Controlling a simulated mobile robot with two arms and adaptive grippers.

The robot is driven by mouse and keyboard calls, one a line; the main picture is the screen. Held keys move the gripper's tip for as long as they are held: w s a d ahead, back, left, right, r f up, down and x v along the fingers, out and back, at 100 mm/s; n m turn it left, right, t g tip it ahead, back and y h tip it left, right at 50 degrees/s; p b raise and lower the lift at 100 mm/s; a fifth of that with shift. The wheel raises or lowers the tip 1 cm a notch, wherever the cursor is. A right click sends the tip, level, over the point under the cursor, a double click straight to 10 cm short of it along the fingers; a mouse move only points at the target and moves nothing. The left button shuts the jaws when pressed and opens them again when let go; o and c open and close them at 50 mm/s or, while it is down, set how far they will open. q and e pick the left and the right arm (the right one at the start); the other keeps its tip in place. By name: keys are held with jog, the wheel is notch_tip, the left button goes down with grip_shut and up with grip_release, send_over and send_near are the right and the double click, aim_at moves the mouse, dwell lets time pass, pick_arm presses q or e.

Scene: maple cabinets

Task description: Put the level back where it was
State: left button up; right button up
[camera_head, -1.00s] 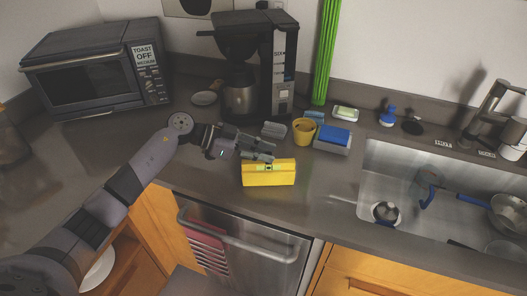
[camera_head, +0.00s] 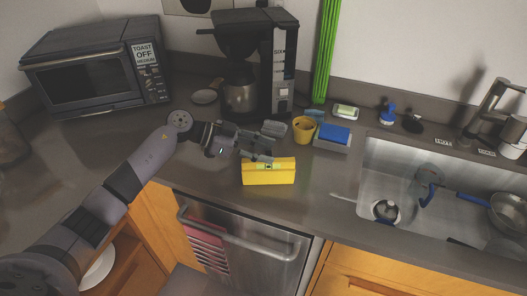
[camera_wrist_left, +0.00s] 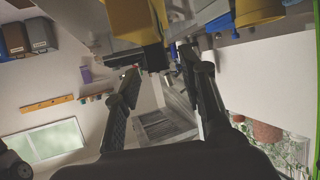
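In the left wrist view, the two fingers of the gripper (camera_wrist_left: 168,55) stand apart. The yellow box (camera_wrist_left: 130,18) is close to the left finger there. Whether that finger touches the level is unclear. My right gripper is not in view.
A yellow cup (camera_head: 303,131) and a blue-topped sponge block (camera_head: 333,137) stand behind and right of the box. The coffee maker (camera_head: 262,65) is behind, the toaster oven (camera_head: 98,68) at left. The sink (camera_head: 400,165) is at right. Counter left of the box is clear.

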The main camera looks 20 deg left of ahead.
pick_arm(q)
jog(key=b+v, duration=0.3)
jog(key=v, duration=0.9)
